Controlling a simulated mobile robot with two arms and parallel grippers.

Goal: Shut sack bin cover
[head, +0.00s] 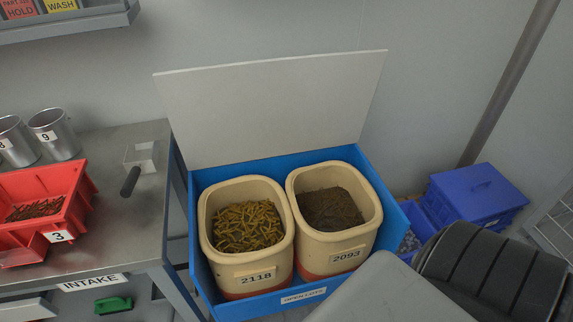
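The sack bin is a blue box (262,307) in the middle of the head view. Its white flat cover (270,112) stands raised at the back, leaning against or close to the wall. Inside the box stand two cream tubs side by side. The left tub (253,258) is labelled 2118 and holds yellow-brown pieces. The right tub (335,240) is labelled 2093 and holds dark brown material. Neither of my grippers shows in the view.
A grey metal table (125,215) with a red bin (75,225) and metal cups (52,133) stands at the left. A blue closed crate (475,198) stands at the right. A grey panel and a dark ribbed rounded shape fill the lower right, in front of the box.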

